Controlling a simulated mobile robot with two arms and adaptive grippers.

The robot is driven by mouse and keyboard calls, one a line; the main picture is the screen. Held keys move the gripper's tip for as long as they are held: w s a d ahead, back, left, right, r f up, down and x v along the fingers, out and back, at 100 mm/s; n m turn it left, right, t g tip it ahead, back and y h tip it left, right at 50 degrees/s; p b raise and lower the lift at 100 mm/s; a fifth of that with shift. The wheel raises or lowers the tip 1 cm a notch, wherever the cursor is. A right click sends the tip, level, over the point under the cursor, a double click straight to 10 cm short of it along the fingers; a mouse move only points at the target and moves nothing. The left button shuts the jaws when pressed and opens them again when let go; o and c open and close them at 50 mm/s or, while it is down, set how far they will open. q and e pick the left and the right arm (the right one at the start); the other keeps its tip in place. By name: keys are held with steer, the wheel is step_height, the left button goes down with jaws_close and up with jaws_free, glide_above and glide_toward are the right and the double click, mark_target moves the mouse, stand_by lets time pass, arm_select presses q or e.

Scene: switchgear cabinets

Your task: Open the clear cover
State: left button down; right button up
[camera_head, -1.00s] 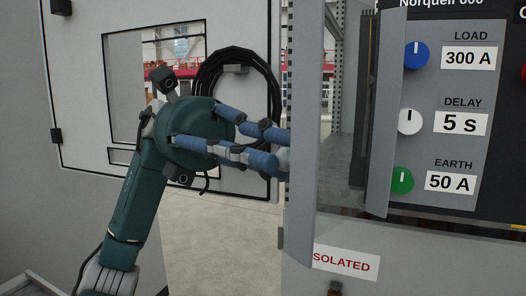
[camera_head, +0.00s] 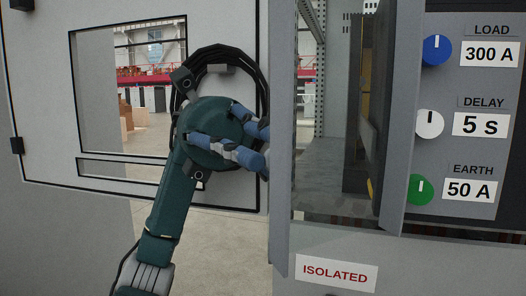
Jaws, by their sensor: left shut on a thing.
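The clear cover appears as a faint see-through, slightly dark pane (camera_head: 335,208) across the cabinet opening, between two grey uprights. Its outline is hard to make out. My left gripper (camera_head: 265,152) reaches in from the left, with blue-grey fingers pointing right. The fingertips meet the left edge of the near grey upright (camera_head: 283,110), which partly hides them. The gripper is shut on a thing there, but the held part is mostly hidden. My right gripper is not in view.
An open grey cabinet door (camera_head: 45,95) with a window and a coiled black cable (camera_head: 217,54) stands behind my left arm. On the right are a blue knob (camera_head: 436,50), a white knob (camera_head: 429,123) and a green knob (camera_head: 419,190). An "ISOLATED" label (camera_head: 336,273) is below.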

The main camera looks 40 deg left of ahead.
arm_select(q)
steer(key=shift+r, duration=0.25)
steer(key=c, duration=1.9)
jaws_free()
steer(key=shift+o, duration=1.2)
steer(key=shift+s+d, duration=0.1)
steer(key=shift+d+f, duration=0.1)
steer(key=shift+d, duration=0.05)
step_height(320, 180, up, 10)
steer(key=shift+s, duration=0.1)
